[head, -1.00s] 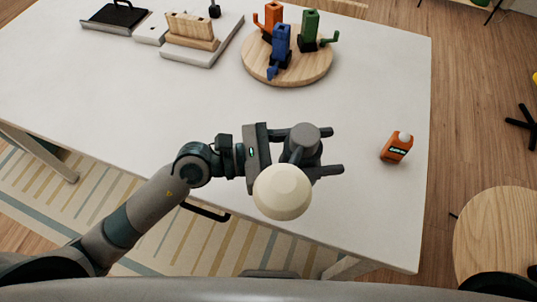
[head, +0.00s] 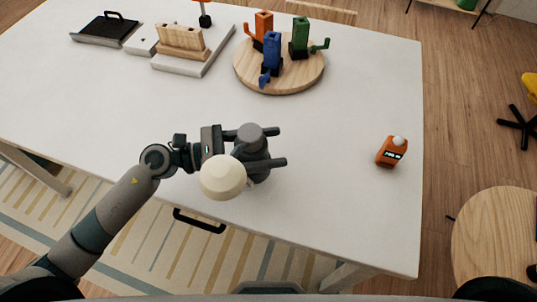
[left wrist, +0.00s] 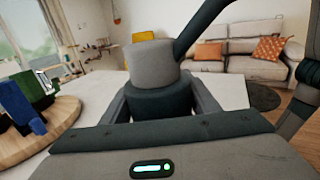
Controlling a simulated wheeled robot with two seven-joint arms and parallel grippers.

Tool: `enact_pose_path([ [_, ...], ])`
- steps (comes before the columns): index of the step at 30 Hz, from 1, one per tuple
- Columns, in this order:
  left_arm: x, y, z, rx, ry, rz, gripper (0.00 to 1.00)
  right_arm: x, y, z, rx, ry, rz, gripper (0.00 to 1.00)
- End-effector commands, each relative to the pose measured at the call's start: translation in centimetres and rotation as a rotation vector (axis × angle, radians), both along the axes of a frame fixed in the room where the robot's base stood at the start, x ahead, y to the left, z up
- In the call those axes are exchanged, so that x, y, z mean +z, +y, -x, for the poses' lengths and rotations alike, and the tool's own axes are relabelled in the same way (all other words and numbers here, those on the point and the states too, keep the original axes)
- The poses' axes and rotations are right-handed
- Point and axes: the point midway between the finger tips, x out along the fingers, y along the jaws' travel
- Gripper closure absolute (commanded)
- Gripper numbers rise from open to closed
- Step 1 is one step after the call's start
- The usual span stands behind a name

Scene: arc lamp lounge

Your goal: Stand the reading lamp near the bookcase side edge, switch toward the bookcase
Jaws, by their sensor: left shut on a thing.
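My left gripper (head: 278,147) is shut around the grey body of the reading lamp (head: 256,143), over the front part of the white table (head: 330,205). The lamp's round cream shade (head: 222,178) hangs toward me and left of the body. In the left wrist view the lamp's grey cylinder and dark lower part (left wrist: 156,98) sit between the fingers, and a dark arm runs up to the right. The shade hides part of the tabletop below it, and I cannot tell whether the base touches the table. The switch cannot be made out. My right gripper is out of view.
A round wooden board (head: 300,76) with orange, blue and green figures stands behind the lamp. A black tray (head: 104,32) and a wooden block (head: 181,42) are at the back left. The tabletop between lamp and bottle is clear.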

Motion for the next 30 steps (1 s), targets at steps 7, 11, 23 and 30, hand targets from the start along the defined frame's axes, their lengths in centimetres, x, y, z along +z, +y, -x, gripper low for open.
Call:
enact_pose_path([
  [7, 0.1, 0.0, 0.0, 0.000, 0.000, 0.002, 0.91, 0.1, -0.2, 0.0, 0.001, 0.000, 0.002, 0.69],
  [11, -0.7, -0.1, 0.0, 0.001, 0.002, 0.002, 0.91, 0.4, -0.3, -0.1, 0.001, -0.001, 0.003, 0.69],
  [23, -3.8, 0.0, 0.0, 0.001, -0.001, 0.002, 0.91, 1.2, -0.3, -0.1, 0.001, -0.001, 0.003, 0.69],
  [30, -3.9, 0.0, 0.0, 0.000, -0.001, 0.002, 0.91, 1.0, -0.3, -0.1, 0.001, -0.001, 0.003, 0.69],
])
